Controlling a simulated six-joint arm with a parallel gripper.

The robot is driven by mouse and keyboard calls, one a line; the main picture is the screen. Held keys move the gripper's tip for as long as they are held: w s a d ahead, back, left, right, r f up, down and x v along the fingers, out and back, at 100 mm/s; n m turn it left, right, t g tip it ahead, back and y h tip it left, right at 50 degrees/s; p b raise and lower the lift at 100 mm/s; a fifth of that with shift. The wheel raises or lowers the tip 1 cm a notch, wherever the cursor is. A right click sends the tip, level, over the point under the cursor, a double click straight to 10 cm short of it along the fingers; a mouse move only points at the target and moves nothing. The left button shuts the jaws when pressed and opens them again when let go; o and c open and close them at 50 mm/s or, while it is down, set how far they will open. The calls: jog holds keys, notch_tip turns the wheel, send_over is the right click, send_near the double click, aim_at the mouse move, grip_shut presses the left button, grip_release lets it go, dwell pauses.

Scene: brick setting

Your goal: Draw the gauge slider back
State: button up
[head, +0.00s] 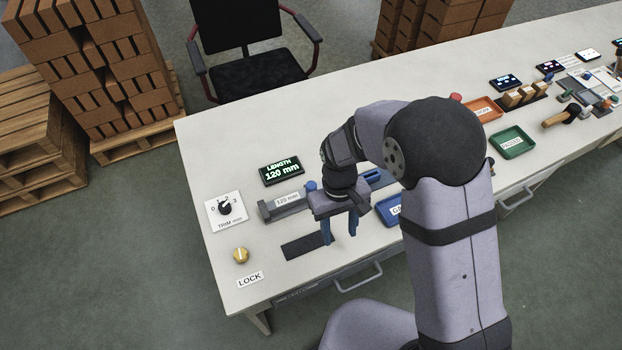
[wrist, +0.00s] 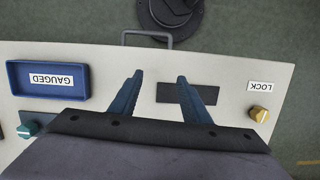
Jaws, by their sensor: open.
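I cannot tell for sure whether this is the slider's handle. My gripper (head: 339,237) points down, open and empty, in front of the gauge and to its right. In the wrist view my gripper's blue fingers (wrist: 160,78) are apart, with nothing between them. A teal knob (wrist: 28,130) shows at lower left there. My gripper and wrist hide part of the gauge.
A dark flat strip (head: 303,247) lies beside the fingers. The blue GAUGED tray (wrist: 20,92) is close by. A display (head: 282,170) reads LENGTH 120 mm. A TRIM dial (head: 226,208) and a yellow LOCK knob (head: 241,255) are at left. Other trays and parts are at right.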

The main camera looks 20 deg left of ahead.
aim_at(312, 184)
jog(key=shift+n+t+y, duration=0.3)
jog(key=shift+n+t, duration=0.1)
jog(key=shift+n, duration=0.1)
jog(key=w+a, duration=0.2)
jog(key=a, duration=0.1)
jog(key=w+a, duration=0.3)
jog(key=shift+w+a, duration=0.2)
jog(key=shift+a, duration=0.1)
jog(key=shift+n+t+y, duration=0.6)
jog(key=shift+t+y, duration=0.1)
jog(key=w+a+r, duration=0.2)
jog(key=w+r, duration=0.1)
jog(key=w+a+r, duration=0.3)
jog(key=shift+w+a, duration=0.35)
jog(key=shift+s+r+n, duration=0.15)
jog(key=shift+r+n, duration=0.15)
jog(key=shift+n, duration=0.1)
jog(key=shift+s+d+n, duration=0.2)
jog(key=shift+d+n, duration=0.1)
jog(key=shift+f, duration=0.15)
jog(key=shift+f+p, duration=1.05)
jog(key=shift+f, duration=2.5)
grip_shut()
